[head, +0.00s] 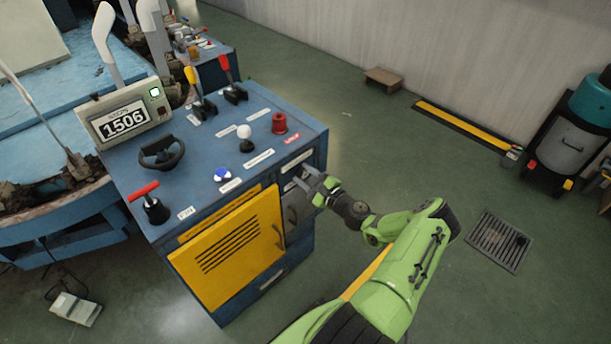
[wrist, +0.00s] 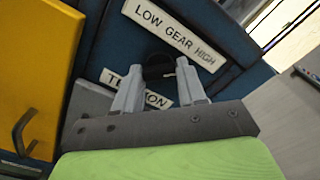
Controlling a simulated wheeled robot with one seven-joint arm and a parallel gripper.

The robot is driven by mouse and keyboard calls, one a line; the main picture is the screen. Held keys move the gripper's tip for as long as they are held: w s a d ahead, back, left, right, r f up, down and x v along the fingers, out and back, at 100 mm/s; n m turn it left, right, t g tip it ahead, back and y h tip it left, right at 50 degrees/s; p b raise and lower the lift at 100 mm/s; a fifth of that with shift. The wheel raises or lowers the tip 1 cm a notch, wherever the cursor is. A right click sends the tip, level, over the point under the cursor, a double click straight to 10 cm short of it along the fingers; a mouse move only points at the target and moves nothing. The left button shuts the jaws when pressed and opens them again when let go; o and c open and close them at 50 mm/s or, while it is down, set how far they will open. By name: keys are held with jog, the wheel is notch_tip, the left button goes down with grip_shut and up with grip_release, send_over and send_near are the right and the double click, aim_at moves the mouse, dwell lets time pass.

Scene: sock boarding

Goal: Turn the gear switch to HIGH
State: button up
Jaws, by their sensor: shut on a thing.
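The gear switch (wrist: 158,66) is a black knob on the cabinet's side panel. It sits just below a white label (wrist: 174,35) reading LOW GEAR HIGH, with HIGH at the right end. In the wrist view my gripper (wrist: 160,82) has one finger on each side of the knob and is shut on it. A small pale mark shows at the knob's lower right edge, but the fingers partly cover the knob and I cannot tell its setting. In the head view my gripper (head: 312,184) is at the cabinet's right face and hides the knob.
A second label (wrist: 142,88), partly covered, is below the knob. The blue cabinet (head: 205,165) has levers, buttons, a display (head: 124,122) reading 1506 and a yellow door (head: 235,250) with a handle. Floor to the right is mostly clear, with a drain grate (head: 498,241).

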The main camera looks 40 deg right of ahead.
jog(key=o, duration=1.1)
jog(key=shift+c, duration=0.2)
jog(key=s+p, duration=0.3)
jog(key=s, duration=1.3)
jog(key=shift+d, duration=0.25)
jog(key=shift+w, duration=0.1)
